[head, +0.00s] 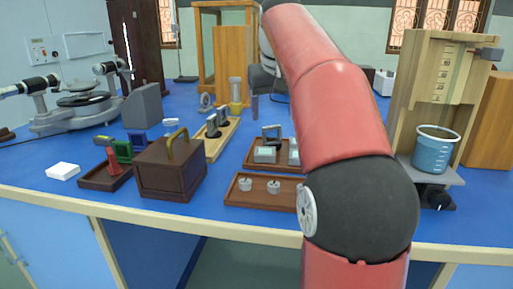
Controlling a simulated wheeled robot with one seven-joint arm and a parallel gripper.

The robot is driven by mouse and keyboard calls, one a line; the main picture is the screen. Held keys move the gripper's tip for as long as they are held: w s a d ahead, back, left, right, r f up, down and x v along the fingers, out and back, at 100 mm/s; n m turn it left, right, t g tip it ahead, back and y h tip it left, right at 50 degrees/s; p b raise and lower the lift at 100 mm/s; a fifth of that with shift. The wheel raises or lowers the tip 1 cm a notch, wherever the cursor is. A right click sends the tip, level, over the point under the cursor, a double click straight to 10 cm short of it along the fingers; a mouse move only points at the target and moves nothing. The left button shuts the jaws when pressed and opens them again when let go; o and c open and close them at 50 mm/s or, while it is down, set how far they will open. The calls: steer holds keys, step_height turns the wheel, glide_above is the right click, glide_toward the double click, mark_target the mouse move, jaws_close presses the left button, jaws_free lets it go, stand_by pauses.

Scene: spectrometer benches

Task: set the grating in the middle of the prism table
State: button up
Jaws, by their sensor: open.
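The spectrometer stands at the left back, with its round black prism table (82,88) between two tubes; its top looks bare. A small dark-framed upright plate (271,133), which looks like the grating, stands in a brown tray (250,165) near the middle of the bench. My gripper (262,102) is above and behind this tray, partly hidden by my red arm. One dark finger shows pointing down, apart from the plate. It is open, and I see nothing held in it.
A brown box with a yellow handle (168,170), a wooden rack of optics (220,140), a grey block (142,105) and a tray of small weights (240,200) crowd the bench. A wooden stand with a blue beaker (433,150) is right.

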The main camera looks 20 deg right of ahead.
mark_target(271, 128)
steer(key=b+x, duration=0.1)
steer(key=x, duration=0.6)
steer(key=shift+w+b, duration=0.25)
steer(key=shift+b, duration=0.1)
steer(key=shift+a, duration=0.1)
steer(key=shift+c, duration=0.3)
steer(key=c, duration=1.1)
